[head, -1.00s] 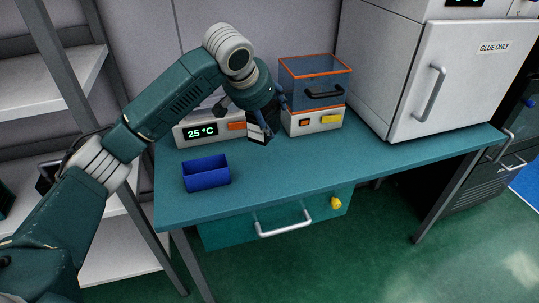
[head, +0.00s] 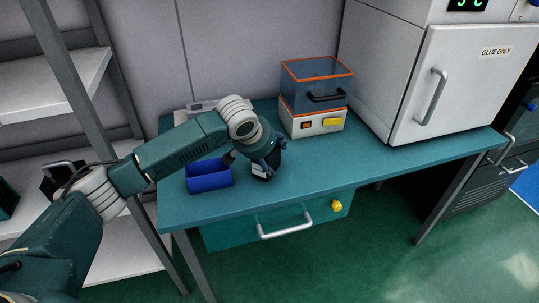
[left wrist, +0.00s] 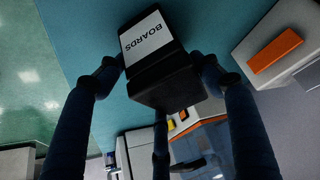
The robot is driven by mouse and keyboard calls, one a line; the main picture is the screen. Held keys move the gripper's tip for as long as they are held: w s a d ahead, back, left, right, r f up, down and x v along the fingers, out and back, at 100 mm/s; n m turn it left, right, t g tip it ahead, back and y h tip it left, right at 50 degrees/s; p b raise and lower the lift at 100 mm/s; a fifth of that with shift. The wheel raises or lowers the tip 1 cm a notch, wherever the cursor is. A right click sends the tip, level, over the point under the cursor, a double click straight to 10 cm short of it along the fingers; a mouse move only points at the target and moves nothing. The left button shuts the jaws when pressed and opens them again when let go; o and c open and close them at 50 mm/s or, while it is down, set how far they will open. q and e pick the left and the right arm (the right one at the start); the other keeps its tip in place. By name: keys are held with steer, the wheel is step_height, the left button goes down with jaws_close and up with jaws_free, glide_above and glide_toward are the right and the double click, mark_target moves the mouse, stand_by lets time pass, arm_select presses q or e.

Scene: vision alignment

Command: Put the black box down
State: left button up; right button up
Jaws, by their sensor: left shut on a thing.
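The black box (left wrist: 165,80) carries a white label reading "BOARDS" and sits between the fingers of my left gripper (left wrist: 152,78) in the left wrist view. The fingers are shut on it from its sides. In the head view the left gripper (head: 262,162) points down low over the teal table (head: 320,175), just right of the blue bin. The box (head: 263,171) shows partly below the fingers there. I cannot tell whether its underside touches the table. My right gripper is in neither view.
The blue bin (head: 208,181) stands left of the gripper. A clear-lidded orange-rimmed device (head: 316,98) stands behind it, and a white cabinet marked "GLUE ONLY" (head: 465,90) at the right. The table's middle and right front are clear.

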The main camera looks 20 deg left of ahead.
arm_select(q)
steer(key=o, duration=1.3)
steer(key=shift+f, duration=0.1)
steer(key=shift+c, duration=0.2)
steer(key=shift+r, duration=0.25)
steer(key=v, duration=1.2)
steer(key=shift+b, duration=0.45)
steer(key=shift+f, duration=0.1)
